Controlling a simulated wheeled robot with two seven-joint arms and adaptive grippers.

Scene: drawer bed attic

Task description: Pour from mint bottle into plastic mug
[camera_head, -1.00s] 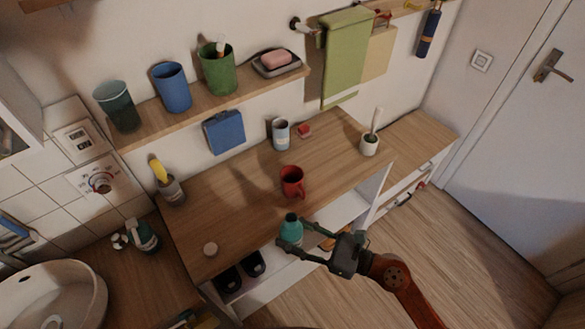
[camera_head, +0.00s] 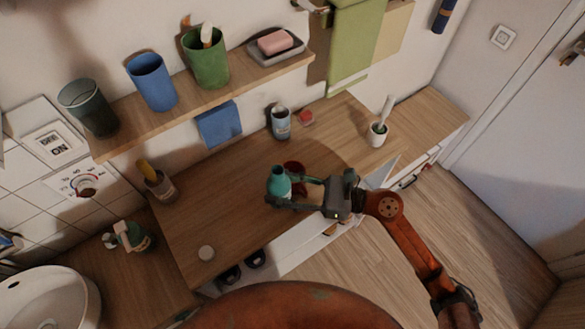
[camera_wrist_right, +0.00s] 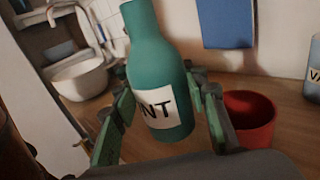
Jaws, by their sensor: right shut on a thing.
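The mint bottle (camera_head: 278,184) is teal with a white label. My right gripper (camera_head: 280,200) is shut on it over the wooden counter. In the right wrist view the mint bottle (camera_wrist_right: 160,75) is nearly upright, tilted slightly, between the fingers of my right gripper (camera_wrist_right: 160,110), with part of its label showing. The red plastic mug (camera_head: 296,170) stands on the counter just behind and right of the bottle, partly hidden by the bottle and gripper. In the right wrist view the red mug (camera_wrist_right: 248,118) is to the right of the gripper, its opening facing up. My left gripper is not in view.
A shelf (camera_head: 200,105) above carries several cups and a soap dish. The counter's left middle is clear.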

